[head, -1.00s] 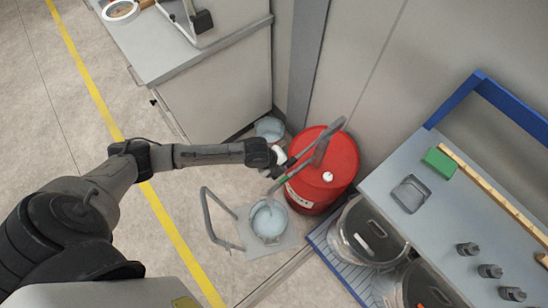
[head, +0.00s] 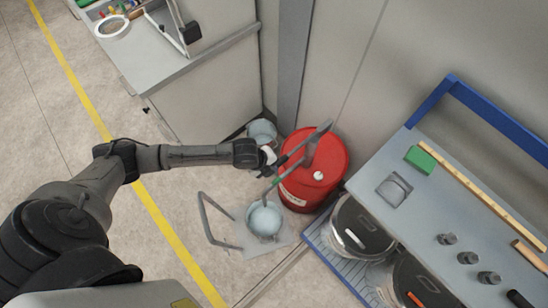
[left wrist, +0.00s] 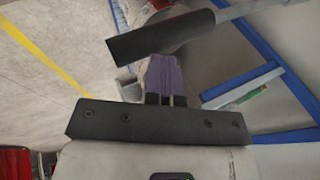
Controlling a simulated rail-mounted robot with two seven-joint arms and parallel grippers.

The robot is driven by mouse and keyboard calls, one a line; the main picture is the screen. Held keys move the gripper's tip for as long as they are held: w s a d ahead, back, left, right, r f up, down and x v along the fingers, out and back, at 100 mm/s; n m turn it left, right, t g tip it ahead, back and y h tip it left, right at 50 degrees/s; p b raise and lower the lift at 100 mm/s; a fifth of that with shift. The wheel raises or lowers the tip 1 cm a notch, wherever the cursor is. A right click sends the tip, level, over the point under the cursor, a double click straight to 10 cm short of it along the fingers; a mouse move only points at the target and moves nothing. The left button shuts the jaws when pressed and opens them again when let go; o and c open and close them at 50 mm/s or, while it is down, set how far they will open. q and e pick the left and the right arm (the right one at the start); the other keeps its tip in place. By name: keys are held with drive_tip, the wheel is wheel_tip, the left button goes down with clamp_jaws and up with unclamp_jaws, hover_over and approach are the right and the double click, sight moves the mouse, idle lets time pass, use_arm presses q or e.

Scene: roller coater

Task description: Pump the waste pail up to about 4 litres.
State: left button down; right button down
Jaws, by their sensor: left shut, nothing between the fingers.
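The red drum (head: 326,157) stands on the floor with a hand pump on it. The pump's grey lever (head: 318,133) slants across the drum top, with a dark grip at its lower left end. A green-banded spout reaches down into the light blue waste pail (head: 264,220), which stands on a flat plate. The liquid level is too small to read. My left gripper (head: 272,158) is at the grip, shut and empty. In the left wrist view the dark grip (left wrist: 155,38) crosses just beyond the purple fingers (left wrist: 163,77); I cannot tell whether they touch. My right gripper is not in view.
A second light blue pail (head: 262,131) stands behind, by the grey cabinet (head: 215,85). Lidded bins (head: 360,229) stand to the right on a blue grate, beside a grey bench (head: 425,210) with a blue frame. A bent metal frame (head: 205,222) stands left of the waste pail.

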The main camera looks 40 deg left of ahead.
use_arm(q)
drive_tip(key=v, duration=0.8)
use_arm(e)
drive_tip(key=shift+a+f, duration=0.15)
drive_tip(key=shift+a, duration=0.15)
use_arm(q)
drive_tip(key=shift+w+a, duration=0.15)
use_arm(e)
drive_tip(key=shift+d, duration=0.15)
use_arm(q)
drive_tip(key=shift+r, duration=0.1)
